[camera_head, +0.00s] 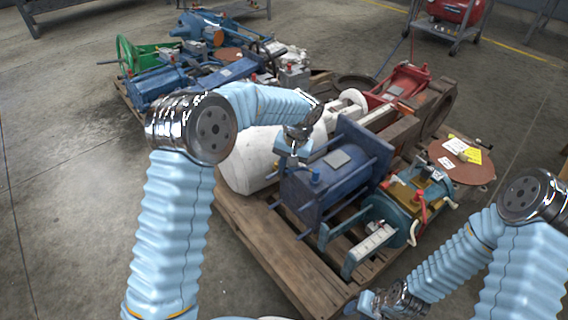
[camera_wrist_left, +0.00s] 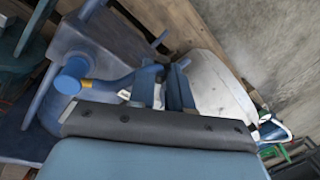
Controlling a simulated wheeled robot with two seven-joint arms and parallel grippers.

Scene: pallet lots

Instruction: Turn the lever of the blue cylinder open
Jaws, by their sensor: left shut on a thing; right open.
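The blue cylinder (camera_head: 325,190) lies on the near wooden pallet, with dark blue end plates and tie rods. Its lever shows in the left wrist view (camera_wrist_left: 112,82) as a blue arm running from a round blue hub with a brass-coloured ring. My left gripper (camera_head: 292,154) is above the cylinder's near left end. In the left wrist view my left gripper (camera_wrist_left: 165,90) has its fingers shut on the outer end of the lever; the exact contact is partly hidden. My right gripper (camera_head: 372,304) is open and empty, low in front of the pallet.
The near pallet (camera_head: 262,240) also carries a white cylinder (camera_head: 255,158) close left of the blue one, a teal valve with red levers (camera_head: 405,205) and a brown disc (camera_head: 460,160). Another loaded pallet stands behind. Bare floor (camera_head: 60,200) lies left.

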